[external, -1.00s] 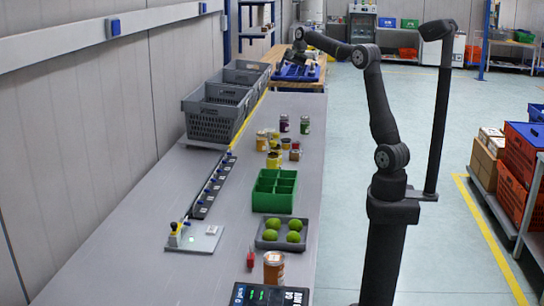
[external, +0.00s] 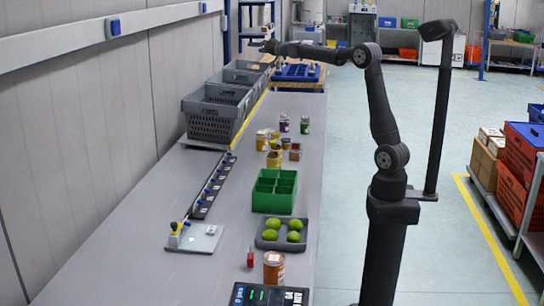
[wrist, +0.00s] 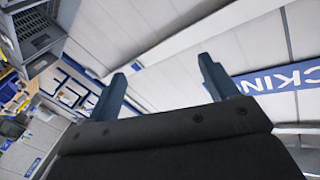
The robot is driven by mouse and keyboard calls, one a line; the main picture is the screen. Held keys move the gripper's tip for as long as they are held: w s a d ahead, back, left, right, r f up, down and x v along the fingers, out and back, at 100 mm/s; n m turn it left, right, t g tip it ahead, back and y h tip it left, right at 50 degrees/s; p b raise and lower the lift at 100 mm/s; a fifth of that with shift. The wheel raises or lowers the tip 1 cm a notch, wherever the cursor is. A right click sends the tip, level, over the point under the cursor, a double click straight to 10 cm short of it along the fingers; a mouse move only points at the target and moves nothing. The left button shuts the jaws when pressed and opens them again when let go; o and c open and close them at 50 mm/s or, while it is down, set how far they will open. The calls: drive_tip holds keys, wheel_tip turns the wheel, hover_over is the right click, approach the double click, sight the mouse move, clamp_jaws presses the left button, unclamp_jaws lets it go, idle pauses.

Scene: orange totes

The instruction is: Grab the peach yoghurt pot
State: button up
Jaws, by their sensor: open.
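I cannot tell for sure which item is the peach yoghurt pot. An orange-brown pot with a pale label (external: 274,267) stands upright at the near end of the bench. Several small jars and pots, among them a yellow one (external: 274,160), stand in a group further along; their labels are too small to read. My gripper (external: 268,46) is raised at the far end of the bench, well away from both. In the wrist view its two fingers (wrist: 163,76) are apart with nothing between them, facing the wall.
Grey crates (external: 213,122) line the wall side. A green divided box (external: 274,193) and a tray of green fruit (external: 267,241) stand mid-bench. A blue tray (external: 297,72) lies at the far end.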

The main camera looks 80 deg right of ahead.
sight(270, 130)
drive_tip(key=s+d+f+m+g+h, duration=0.1)
drive_tip(key=s+f+g+h, duration=0.1)
drive_tip(key=s+f+g, duration=0.3)
drive_tip(key=s+d+f+m+g+h, duration=0.1)
drive_tip(key=s+d+f+g+h, duration=0.1)
drive_tip(key=f+g, duration=0.35)
drive_tip(key=shift+t, duration=0.85)
drive_tip(key=f, duration=3.2)
drive_tip(key=shift+s+a+f, duration=0.15)
drive_tip(key=shift+s+f, duration=0.05)
drive_tip(key=shift+f, duration=0.1)
drive_tip(key=shift+w+f, duration=0.1)
drive_tip(key=shift+f, duration=0.15)
drive_tip(key=shift+d+r+x, duration=0.1)
drive_tip(key=shift+r+x, duration=0.05)
drive_tip(key=shift+x, duration=1.7)
drive_tip(key=shift+d+r+x, duration=0.1)
drive_tip(key=shift+d+x, duration=0.05)
drive_tip(key=shift+x, duration=1.7)
drive_tip(key=c, duration=1.1)
drive_tip(key=shift+r, duration=0.15)
